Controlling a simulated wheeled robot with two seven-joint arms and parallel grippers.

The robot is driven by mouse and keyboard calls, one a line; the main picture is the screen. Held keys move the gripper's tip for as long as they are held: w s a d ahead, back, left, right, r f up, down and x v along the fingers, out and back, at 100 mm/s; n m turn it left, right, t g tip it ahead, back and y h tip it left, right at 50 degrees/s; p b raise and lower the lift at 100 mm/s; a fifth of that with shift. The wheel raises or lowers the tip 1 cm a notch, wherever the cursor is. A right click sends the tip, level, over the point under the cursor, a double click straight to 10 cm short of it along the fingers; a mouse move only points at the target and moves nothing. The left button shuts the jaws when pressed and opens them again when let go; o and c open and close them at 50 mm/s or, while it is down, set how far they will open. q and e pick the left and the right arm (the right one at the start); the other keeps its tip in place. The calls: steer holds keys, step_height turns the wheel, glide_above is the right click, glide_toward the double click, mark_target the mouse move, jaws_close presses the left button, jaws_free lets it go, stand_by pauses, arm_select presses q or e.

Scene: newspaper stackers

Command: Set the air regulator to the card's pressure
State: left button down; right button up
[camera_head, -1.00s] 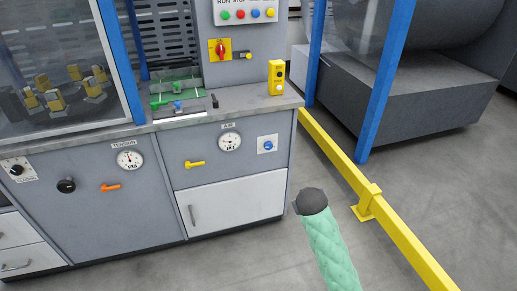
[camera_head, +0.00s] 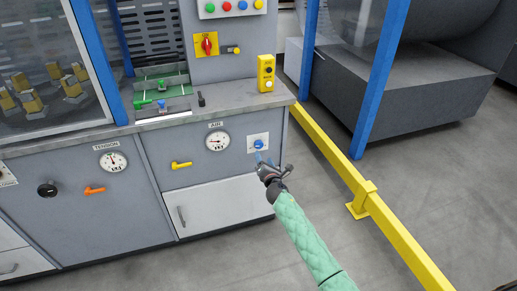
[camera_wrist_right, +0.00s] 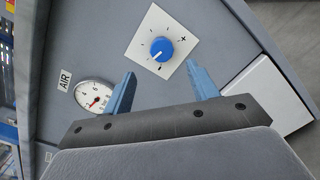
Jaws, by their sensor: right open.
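The air regulator is a blue knob (camera_head: 259,144) on a white plate with a scale, on the grey cabinet front. In the right wrist view the knob (camera_wrist_right: 161,49) shows between and beyond my fingertips, with a plus mark on its plate. The AIR gauge (camera_head: 217,141) is left of the knob; it also shows in the wrist view (camera_wrist_right: 94,97) with a red needle. My right gripper (camera_head: 263,158) is open, with blue fingers just below and in front of the knob, apart from it. In the wrist view the gripper (camera_wrist_right: 160,78) holds nothing. No pressure card is identifiable. My left gripper is out of view.
A yellow lever (camera_head: 181,165) is left below the AIR gauge. The TENSION gauge (camera_head: 113,161) and an orange lever (camera_head: 94,190) are farther left. A yellow button box (camera_head: 266,73) stands on the counter. A yellow floor rail (camera_head: 345,180) runs at the right.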

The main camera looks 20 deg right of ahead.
mark_target(260, 146)
steer(key=shift+w+d, duration=0.15)
steer(key=shift+w, duration=1.8)
steer(key=shift+w+d, duration=0.15)
steer(key=shift+w, duration=1.8)
steer(key=c, duration=1)
